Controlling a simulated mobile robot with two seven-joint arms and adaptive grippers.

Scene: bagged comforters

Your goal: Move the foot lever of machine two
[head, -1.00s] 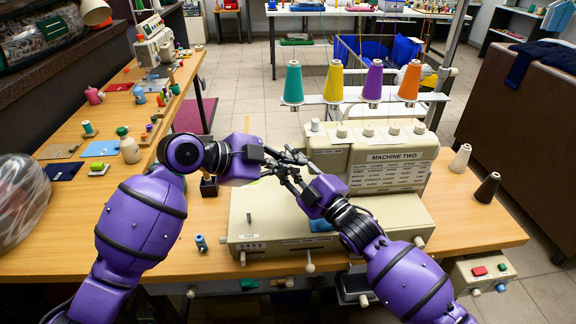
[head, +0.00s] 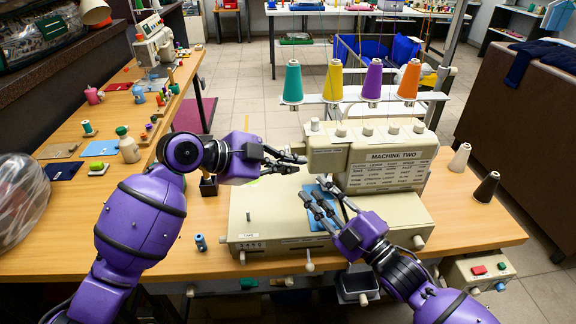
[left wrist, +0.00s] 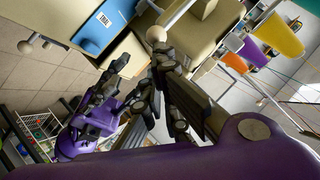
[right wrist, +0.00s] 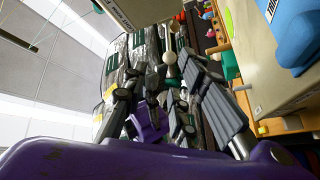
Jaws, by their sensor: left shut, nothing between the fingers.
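Machine two (head: 385,178) is a beige sewing machine with a name plate on its head. A pale ball knob (left wrist: 156,34) shows just beyond my left fingertips in the left wrist view. It also shows between my right fingers in the right wrist view (right wrist: 170,57); I cannot tell for sure that it is the foot lever. In the head view my left fingers seem to hide it. My left gripper (head: 297,158) is shut and empty at the left end of the machine's head. My right gripper (head: 320,203) is open and empty, lower, above the machine bed.
Another ball-ended lever (head: 309,267) sticks out at the machine's front. A blue labelled piece (head: 318,214) lies on the bed beneath my right gripper. Thread cones (head: 293,84) stand above the machine. Dark and white cones (head: 487,187) stand on the right of the table (head: 490,225).

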